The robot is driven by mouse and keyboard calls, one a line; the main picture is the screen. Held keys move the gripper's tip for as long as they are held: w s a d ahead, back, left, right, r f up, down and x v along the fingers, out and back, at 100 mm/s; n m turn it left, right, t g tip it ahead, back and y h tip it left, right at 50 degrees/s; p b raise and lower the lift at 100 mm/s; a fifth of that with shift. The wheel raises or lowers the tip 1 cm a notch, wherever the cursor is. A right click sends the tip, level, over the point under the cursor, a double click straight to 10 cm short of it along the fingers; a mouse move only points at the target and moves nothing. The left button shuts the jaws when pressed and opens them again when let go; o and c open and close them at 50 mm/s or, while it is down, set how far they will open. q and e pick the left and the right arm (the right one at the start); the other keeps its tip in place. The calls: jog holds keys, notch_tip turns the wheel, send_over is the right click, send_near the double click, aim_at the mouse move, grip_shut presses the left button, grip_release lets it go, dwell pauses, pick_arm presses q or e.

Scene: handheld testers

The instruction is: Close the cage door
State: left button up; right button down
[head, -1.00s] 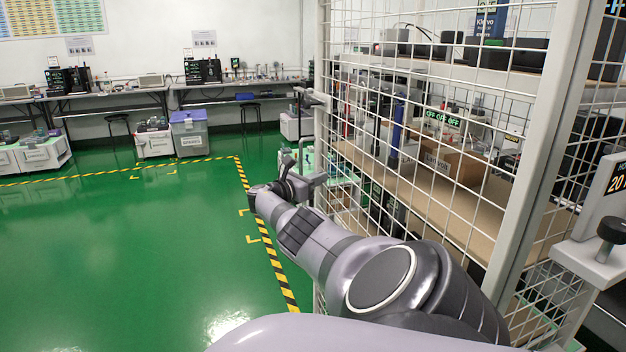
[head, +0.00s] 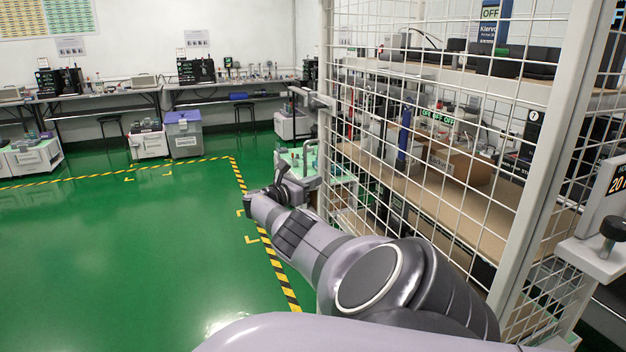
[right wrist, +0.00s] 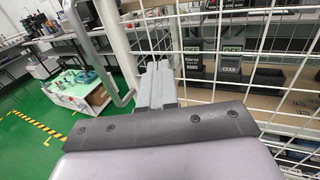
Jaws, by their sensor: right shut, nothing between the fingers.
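The cage door is a white wire-mesh panel in a pale frame (head: 324,150), standing at the right in the head view. Its mesh and frame also fill the right wrist view. A grey bar handle (right wrist: 92,58) shows on the left in the right wrist view, beside the door's frame post. My right gripper (head: 311,183) is at the door's far edge, by the handle. In the right wrist view its grey fingers (right wrist: 157,84) are together and empty, right of the handle bar and in front of the mesh. I cannot tell whether they touch the door. My left gripper is out of view.
Shelves with a cardboard box (head: 455,160) and dark devices stand behind the mesh. A green-topped cart (right wrist: 80,88) stands beyond the door edge. Yellow-black tape (head: 270,240) marks the green floor. Open floor (head: 120,260) lies to the left, with benches along the back wall.

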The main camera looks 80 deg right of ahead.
pick_arm(q)
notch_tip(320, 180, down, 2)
jog(key=b, duration=0.3)
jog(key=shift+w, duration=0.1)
pick_arm(e)
jog(key=w+a, duration=0.6)
jog(key=w, duration=0.2)
jog(key=shift+w+a, duration=0.15)
jog(key=shift+w, duration=0.25)
